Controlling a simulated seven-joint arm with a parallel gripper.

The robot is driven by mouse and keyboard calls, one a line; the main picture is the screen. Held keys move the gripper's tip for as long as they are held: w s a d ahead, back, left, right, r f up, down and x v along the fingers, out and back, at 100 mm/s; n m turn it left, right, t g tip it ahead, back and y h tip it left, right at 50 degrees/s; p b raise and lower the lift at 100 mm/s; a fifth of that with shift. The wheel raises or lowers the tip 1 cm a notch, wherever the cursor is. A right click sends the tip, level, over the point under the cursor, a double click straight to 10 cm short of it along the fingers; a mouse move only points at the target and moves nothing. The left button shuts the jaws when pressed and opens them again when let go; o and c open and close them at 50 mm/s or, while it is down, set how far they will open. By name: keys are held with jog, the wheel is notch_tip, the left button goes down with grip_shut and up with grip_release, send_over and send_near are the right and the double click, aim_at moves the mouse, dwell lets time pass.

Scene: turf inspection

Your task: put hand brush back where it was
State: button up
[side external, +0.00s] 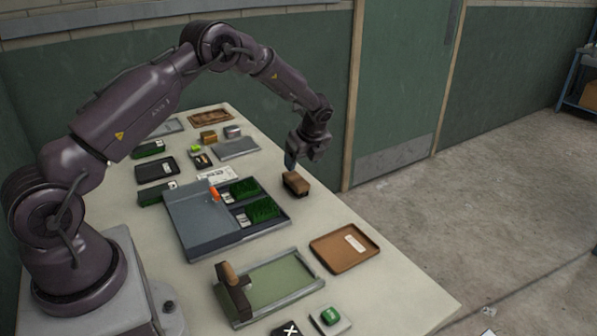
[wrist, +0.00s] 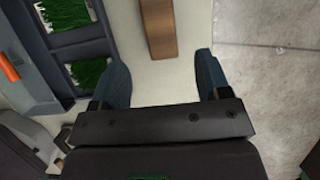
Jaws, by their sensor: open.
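A brown wooden block with a darker side (side external: 296,183), which looks like the hand brush, sits on the pale table near its right edge, just right of the grey inspection tray. In the wrist view the wooden piece (wrist: 160,28) runs up out of the top of the picture, and its near end lies between the fingertip lines. My gripper (side external: 304,157) is open and empty, pointing down above the block. In the wrist view its two dark fingers (wrist: 167,68) are spread wide, with bare table between them. Contact is not visible.
The grey tray (side external: 195,228) holds green turf pieces and an orange-handled tool (side external: 213,192). A brown tray (side external: 344,248) with a white label and a green-floored tray (side external: 283,282) with a wooden-handled tool (side external: 232,283) stand in front. Several small trays crowd the far end.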

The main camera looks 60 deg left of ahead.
jog(key=shift+v, duration=1.1)
jog(key=s+d+r+n+t, duration=0.1)
jog(key=s+d+r+n, duration=0.2)
jog(key=r, duration=0.4)
jog(key=s+d+r+n+t+h, duration=0.1)
jog(key=s+d+r+n, duration=0.1)
jog(key=s+d+r, duration=0.3)
jog(key=s+d+r+n+t, duration=0.1)
jog(key=s+d+r+n, duration=0.15)
jog(key=r, duration=0.55)
jog(key=s+d+r+n+t+h, duration=0.1)
jog(key=s+d+n, duration=0.3)
jog(key=s, duration=0.6)
jog(key=s+d+r+n+t+h, duration=0.1)
jog(key=s+d+n, duration=0.4)
jog(key=s, duration=0.5)
jog(key=shift+r+n+t+h, duration=0.3)
jog(key=shift+r+n+h, duration=0.4)
jog(key=shift+r+n, duration=0.05)
